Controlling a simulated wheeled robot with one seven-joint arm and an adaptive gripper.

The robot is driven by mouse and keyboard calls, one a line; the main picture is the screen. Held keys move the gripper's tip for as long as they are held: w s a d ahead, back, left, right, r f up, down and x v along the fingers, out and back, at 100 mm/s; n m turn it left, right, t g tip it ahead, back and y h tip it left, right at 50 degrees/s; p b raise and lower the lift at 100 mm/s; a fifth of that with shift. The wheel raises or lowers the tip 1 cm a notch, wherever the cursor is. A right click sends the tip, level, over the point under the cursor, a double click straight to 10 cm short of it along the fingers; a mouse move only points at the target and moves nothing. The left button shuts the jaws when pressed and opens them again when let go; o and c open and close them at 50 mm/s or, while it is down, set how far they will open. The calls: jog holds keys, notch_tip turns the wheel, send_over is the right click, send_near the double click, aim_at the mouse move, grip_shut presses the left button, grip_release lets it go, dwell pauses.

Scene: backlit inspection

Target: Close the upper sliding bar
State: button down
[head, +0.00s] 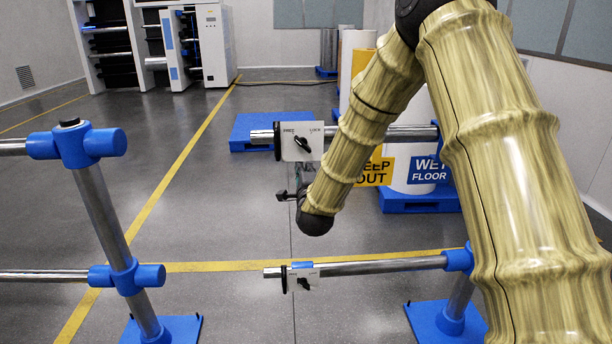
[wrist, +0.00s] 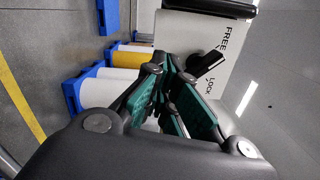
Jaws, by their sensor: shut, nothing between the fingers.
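The upper sliding bar (head: 262,136) is a metal tube with its left end well apart from the upper blue socket (head: 105,143) on the left post. A white FREE/LOCK plate (head: 302,141) with a black knob (head: 302,145) sits on the bar beside a black collar. The plate also shows close up in the wrist view (wrist: 191,32), with its black knob (wrist: 206,63). I cannot tell which word the knob points to. My gripper (head: 283,196) is just below the plate, apart from the bar. Its teal-padded fingers (wrist: 180,100) are shut and hold nothing.
A lower bar (head: 375,266) with a smaller plate ends short of the left post's lower socket (head: 148,275). My arm hides part of the right post. Blue pallets (head: 250,130) and printed rolls stand behind. The gap between the posts is clear.

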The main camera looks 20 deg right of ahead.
jog(key=w+a, duration=0.1)
jog(key=w+a+p, duration=0.1)
jog(key=w, duration=0.1)
jog(key=shift+r, duration=0.35)
jog(key=shift+w+a, duration=0.25)
jog(key=shift+a, duration=0.25)
jog(key=shift+a, duration=0.15)
